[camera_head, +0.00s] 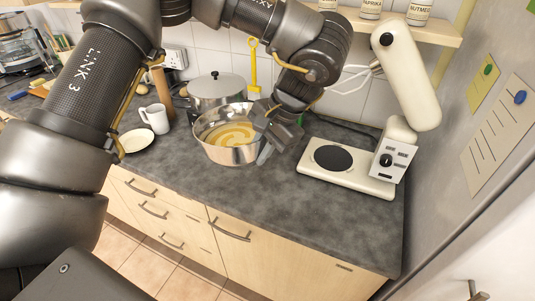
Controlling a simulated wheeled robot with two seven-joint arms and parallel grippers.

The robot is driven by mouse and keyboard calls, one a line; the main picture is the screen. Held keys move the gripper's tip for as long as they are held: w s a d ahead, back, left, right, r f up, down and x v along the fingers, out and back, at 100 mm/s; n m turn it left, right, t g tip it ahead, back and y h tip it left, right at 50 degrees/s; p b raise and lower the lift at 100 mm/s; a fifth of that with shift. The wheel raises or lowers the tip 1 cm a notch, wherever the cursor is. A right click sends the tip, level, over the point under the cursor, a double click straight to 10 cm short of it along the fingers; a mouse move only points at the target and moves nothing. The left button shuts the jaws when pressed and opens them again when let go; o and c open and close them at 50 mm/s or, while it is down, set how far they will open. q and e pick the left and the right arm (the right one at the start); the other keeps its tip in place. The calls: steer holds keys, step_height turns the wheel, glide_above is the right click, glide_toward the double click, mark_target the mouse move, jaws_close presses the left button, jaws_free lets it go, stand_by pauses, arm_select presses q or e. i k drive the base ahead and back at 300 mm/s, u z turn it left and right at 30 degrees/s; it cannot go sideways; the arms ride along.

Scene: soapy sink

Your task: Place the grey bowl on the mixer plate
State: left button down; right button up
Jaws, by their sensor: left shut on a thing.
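The grey metal bowl (223,152) has yellow batter in it and is at the middle of the counter, left of the mixer. My left gripper (264,139) is shut on the bowl's right rim. I cannot tell whether the bowl touches the counter or is slightly raised. The cream mixer (408,80) stands at the right with its head tilted up and its whisk showing. The mixer plate (333,158) is a dark round disc on the mixer's base, empty, to the right of the bowl. My right gripper is not in view.
A lidded pot (216,90) stands behind the bowl. A white mug (155,118) and a small plate (136,141) are to the left. A spice shelf (440,33) hangs above the mixer. The counter (270,195) is clear in front of the bowl and mixer.

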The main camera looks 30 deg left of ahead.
mark_target(333, 158)
steer(key=u, duration=0.45)
steer(key=k, duration=1.1)
steer(key=z, duration=0.45)
steer(key=i, duration=0.7)
steer(key=z, duration=0.6)
